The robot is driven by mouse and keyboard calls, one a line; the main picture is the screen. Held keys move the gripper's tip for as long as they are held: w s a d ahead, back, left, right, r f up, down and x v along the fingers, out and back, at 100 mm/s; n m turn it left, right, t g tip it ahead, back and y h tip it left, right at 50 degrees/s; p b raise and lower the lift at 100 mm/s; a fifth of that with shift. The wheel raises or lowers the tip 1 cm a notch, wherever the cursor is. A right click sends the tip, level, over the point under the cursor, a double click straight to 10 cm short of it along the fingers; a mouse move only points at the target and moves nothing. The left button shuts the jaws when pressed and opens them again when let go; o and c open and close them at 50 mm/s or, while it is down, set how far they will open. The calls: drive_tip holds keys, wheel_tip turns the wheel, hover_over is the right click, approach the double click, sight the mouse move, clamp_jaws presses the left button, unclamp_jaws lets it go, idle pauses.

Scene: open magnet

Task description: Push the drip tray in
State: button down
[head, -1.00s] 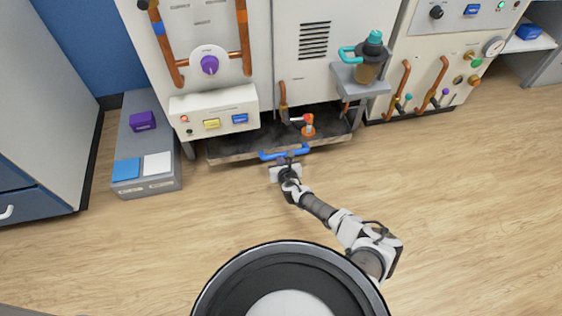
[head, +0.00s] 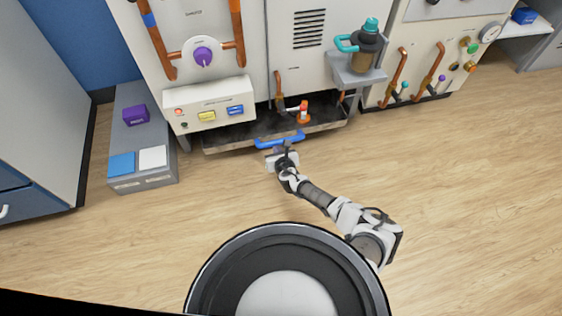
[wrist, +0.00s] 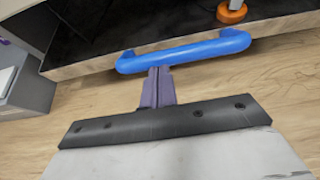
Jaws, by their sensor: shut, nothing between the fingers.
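The drip tray (head: 222,145) is a shallow dark tray with a light front edge, low under the cabinets in the head view. Its front edge (wrist: 95,66) crosses the top of the wrist view. A blue bar handle (head: 279,139) is fixed to its front; it also shows in the wrist view (wrist: 185,50). My gripper (head: 279,150) is shut and empty, low in front of the handle. In the wrist view my closed purple-grey fingers (wrist: 156,72) reach the near side of the handle, just left of its middle. I cannot tell whether they touch it.
An orange-based fitting (head: 304,114) stands over the tray; its base shows at the wrist view's top (wrist: 232,12). A grey low box (head: 145,178) with coloured blocks stands left of the tray. A shelf with a bottle (head: 366,55) overhangs on the right. The wooden floor in front is clear.

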drive_tip(key=p+v, duration=0.4)
drive_tip(key=v, duration=0.8)
drive_tip(key=shift+s+f, duration=0.25)
drive_tip(key=shift+s, duration=0.15)
drive_tip(key=shift+d, duration=0.15)
